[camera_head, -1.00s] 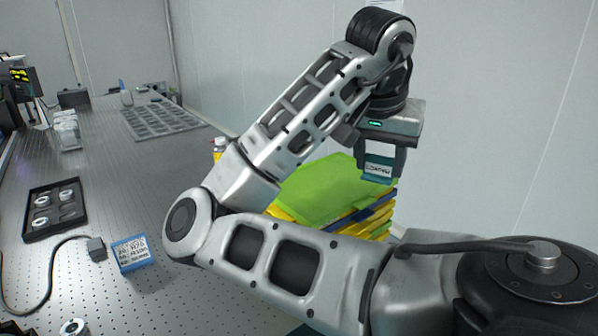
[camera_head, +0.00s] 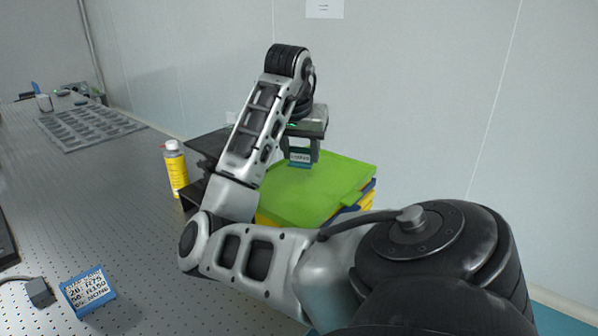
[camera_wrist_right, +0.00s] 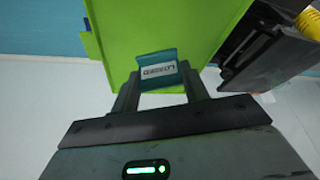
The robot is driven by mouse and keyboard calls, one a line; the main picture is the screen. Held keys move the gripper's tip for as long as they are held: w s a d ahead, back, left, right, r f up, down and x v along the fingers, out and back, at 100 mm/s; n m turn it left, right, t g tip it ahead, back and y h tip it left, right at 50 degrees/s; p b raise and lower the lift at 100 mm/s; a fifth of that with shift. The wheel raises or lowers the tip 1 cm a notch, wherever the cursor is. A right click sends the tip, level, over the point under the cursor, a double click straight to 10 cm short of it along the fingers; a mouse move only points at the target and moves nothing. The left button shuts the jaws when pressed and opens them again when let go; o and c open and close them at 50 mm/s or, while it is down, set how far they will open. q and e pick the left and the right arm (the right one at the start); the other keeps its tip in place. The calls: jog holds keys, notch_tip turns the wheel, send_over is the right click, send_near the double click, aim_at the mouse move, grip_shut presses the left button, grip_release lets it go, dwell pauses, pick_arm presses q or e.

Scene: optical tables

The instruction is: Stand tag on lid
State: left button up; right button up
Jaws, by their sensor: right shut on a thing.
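The tag (camera_head: 300,157) is a small teal piece with a white printed label. My right gripper (camera_head: 301,150) is shut on it and holds it roughly upright. The tag also shows between the fingertips in the right wrist view (camera_wrist_right: 158,71). The lid (camera_head: 318,188) is bright green and tops a stack of yellow and blue crates. The tag is over the lid's far part in the head view; I cannot tell whether it touches. The lid fills the middle of the right wrist view (camera_wrist_right: 118,38). My left gripper is not in view.
A yellow spray bottle (camera_head: 175,168) and black boxes (camera_head: 206,148) stand left of the stack. A blue-framed sign (camera_head: 88,291) and a grey connector (camera_head: 39,292) lie on the perforated table (camera_head: 120,215). A grey tray (camera_head: 88,127) is farther back. The wall is behind.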

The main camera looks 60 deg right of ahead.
aim_at(298, 163)
jog(key=shift+w+d+f, duration=0.2)
jog(key=shift+d+f, duration=0.25)
jog(key=shift+f, duration=0.25)
jog(key=shift+w+d+f, duration=0.25)
jog(key=shift+d+f, duration=0.05)
jog(key=shift+f, duration=0.05)
jog(key=shift+d+f, duration=0.2)
jog(key=shift+f, duration=0.05)
notch_tip(298, 163, down, 3)
jog(key=shift+w+d+f, duration=0.1)
jog(key=shift+w, duration=0.05)
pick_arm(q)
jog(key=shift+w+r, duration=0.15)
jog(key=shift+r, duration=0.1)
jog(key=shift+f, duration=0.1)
pick_arm(e)
jog(key=shift+f, duration=0.2)
